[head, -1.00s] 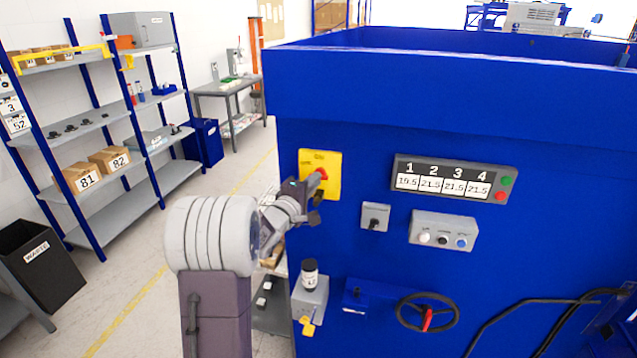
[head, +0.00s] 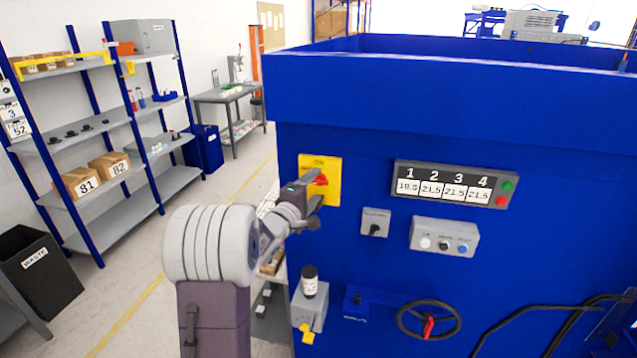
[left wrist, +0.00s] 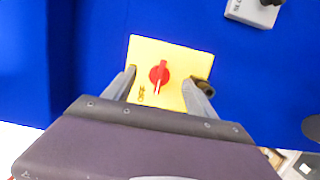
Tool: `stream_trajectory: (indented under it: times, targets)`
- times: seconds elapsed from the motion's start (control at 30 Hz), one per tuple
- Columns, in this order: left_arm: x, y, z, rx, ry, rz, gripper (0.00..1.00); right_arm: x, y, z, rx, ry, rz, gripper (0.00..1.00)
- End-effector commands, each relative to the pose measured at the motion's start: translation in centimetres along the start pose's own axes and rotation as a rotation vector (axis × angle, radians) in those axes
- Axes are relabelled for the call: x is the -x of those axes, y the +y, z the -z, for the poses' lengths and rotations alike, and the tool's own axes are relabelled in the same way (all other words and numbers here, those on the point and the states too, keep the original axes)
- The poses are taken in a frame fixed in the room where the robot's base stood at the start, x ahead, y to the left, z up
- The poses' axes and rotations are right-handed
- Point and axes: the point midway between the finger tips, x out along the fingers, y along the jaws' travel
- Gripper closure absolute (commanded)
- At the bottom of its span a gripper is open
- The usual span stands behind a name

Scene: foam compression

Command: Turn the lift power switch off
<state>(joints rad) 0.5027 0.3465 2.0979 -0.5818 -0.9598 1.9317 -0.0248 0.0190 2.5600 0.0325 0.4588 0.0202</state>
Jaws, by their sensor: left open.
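The lift power switch is a red rotary knob (head: 320,180) on a yellow plate (head: 333,193), on the blue machine's front face. In the left wrist view the red knob (left wrist: 159,73) with a white mark sits on the yellow plate (left wrist: 185,60); the mark points toward the lower edge of the picture. My left gripper (head: 318,192) is open in front of the plate, partly covering the knob. In the left wrist view its fingers (left wrist: 167,80) lie on either side of the knob, apart from it in the picture. Contact cannot be told. My right gripper is not in view.
The blue machine (head: 450,95) fills the right side. A small grey switch box (head: 375,222), a display panel (head: 455,185) and a button box (head: 443,236) are right of the plate. A handwheel (head: 428,318) and grey box (head: 308,305) are below. Shelves (head: 100,205) stand left.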

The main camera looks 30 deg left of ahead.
Motion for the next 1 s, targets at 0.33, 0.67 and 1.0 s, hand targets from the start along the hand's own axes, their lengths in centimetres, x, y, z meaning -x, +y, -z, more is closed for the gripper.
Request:
stream_trajectory:
  times: [0.33, 0.67, 1.0]
  targets:
    - [1.1, -0.2, -0.2, -0.002, 0.001, -0.002, 0.35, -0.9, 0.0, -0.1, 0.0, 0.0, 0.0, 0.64]
    - [4.3, -0.1, -0.8, -0.002, 0.001, -0.002, 0.35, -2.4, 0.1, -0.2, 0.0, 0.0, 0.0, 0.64]
    - [6.9, 0.0, -1.4, -0.001, 0.001, -0.001, 0.35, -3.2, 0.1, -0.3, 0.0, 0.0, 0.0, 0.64]
